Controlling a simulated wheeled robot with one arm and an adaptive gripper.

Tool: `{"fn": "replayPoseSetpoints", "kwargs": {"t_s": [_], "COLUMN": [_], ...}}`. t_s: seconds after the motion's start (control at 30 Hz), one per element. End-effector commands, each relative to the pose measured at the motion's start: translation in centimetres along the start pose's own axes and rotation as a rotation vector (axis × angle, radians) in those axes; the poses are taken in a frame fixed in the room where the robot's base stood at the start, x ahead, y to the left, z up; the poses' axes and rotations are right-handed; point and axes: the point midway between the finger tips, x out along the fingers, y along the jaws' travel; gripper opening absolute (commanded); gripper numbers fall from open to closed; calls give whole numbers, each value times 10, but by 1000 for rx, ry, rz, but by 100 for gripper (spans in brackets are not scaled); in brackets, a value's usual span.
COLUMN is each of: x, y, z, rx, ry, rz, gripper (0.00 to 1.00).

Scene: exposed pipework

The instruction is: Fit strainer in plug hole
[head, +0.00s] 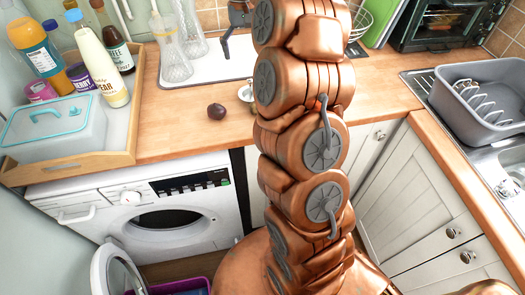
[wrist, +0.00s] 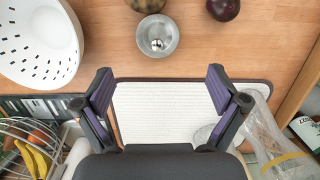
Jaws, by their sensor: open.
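The strainer (wrist: 157,37) is a small round metal cup with a knob in its middle. It lies on the wooden worktop near the top of the wrist view. In the head view the strainer (head: 245,93) is partly hidden by my arm. My gripper (wrist: 160,88) is open and empty, over a white mat, with the strainer apart from it and beyond its fingertips. The steel sink (head: 508,188) is at the right edge of the head view, partly under a grey dish rack. I cannot make out the plug hole clearly.
A dark round fruit or vegetable (wrist: 223,8) and a brownish round item (wrist: 147,4) lie close to the strainer. A grey dish rack (head: 478,95) stands by the sink.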

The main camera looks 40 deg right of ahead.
Motion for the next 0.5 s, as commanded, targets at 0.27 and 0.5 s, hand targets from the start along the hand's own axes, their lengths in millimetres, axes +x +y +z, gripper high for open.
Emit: {"fn": "replayPoseSetpoints", "kwargs": {"t_s": [0.27,0.5], "x": [-5,4], "y": [-39,-66], "z": [61,132], "rx": [-136,-249], "ry": [7,7], "rz": [2,13], "gripper": [96,96]}}
